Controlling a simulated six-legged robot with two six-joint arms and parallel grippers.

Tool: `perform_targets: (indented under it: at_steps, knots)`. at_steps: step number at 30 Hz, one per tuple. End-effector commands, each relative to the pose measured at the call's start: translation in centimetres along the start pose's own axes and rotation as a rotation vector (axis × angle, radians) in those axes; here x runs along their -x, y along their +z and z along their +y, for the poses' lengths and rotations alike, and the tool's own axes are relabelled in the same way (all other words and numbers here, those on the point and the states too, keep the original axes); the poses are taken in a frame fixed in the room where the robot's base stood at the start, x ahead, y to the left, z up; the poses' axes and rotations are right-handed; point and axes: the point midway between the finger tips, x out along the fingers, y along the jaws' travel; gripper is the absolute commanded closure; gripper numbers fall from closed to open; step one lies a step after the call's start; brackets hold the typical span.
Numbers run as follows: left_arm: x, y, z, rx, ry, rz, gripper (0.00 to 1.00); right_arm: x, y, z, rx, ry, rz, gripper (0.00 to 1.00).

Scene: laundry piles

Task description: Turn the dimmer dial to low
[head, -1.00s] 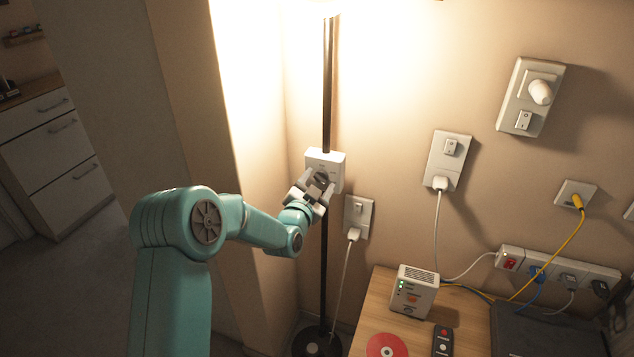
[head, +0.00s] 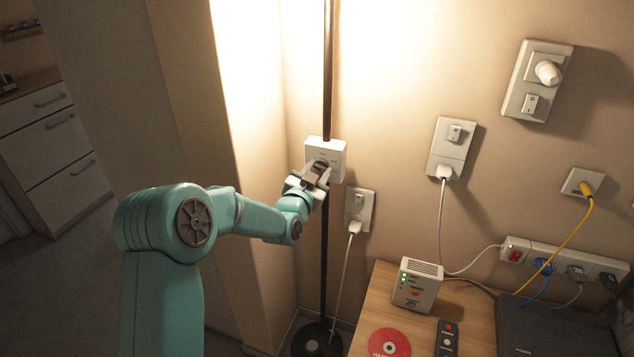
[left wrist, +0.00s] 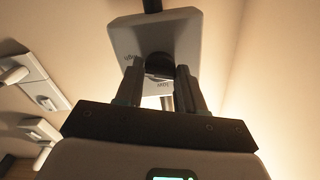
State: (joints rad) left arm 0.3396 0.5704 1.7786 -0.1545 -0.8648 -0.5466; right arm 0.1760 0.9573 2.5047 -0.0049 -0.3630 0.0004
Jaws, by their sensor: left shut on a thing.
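The dimmer is a white box (head: 339,150) on the dark lamp pole, left of the picture's middle, with a dark round dial on its face. In the left wrist view the box (left wrist: 122,42) fills the top middle, with small lettering around the dial (left wrist: 158,66). My left gripper (head: 318,171) is at the box's face, its two fingers on either side of the dial and shut on it. The left wrist view shows the fingers (left wrist: 160,88) partly covering the dial, so its pointer's setting cannot be read. My right gripper is not in view.
The pole (head: 328,80) stands on a round dark base (head: 317,342). A socket (head: 360,203) with a plug and cord is close right of the dimmer. A wooden table (head: 372,310) with a router (head: 416,285) and remote (head: 447,340) is lower right. A wall corner is left.

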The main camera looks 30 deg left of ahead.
Motion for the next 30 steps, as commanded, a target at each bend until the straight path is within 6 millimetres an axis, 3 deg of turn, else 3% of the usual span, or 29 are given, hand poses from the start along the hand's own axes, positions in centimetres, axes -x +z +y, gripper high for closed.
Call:
perform_targets:
  at_steps: [1,6,30]
  knots:
    - [0.0,0.8,0.3,0.039,0.0,0.004,0.92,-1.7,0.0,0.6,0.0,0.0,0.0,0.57]
    - [0.0,0.8,0.3,0.2,-0.001,0.004,0.92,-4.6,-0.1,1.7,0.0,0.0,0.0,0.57]
    - [0.0,0.5,0.4,0.962,0.001,0.003,0.92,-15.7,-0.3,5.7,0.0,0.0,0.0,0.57]
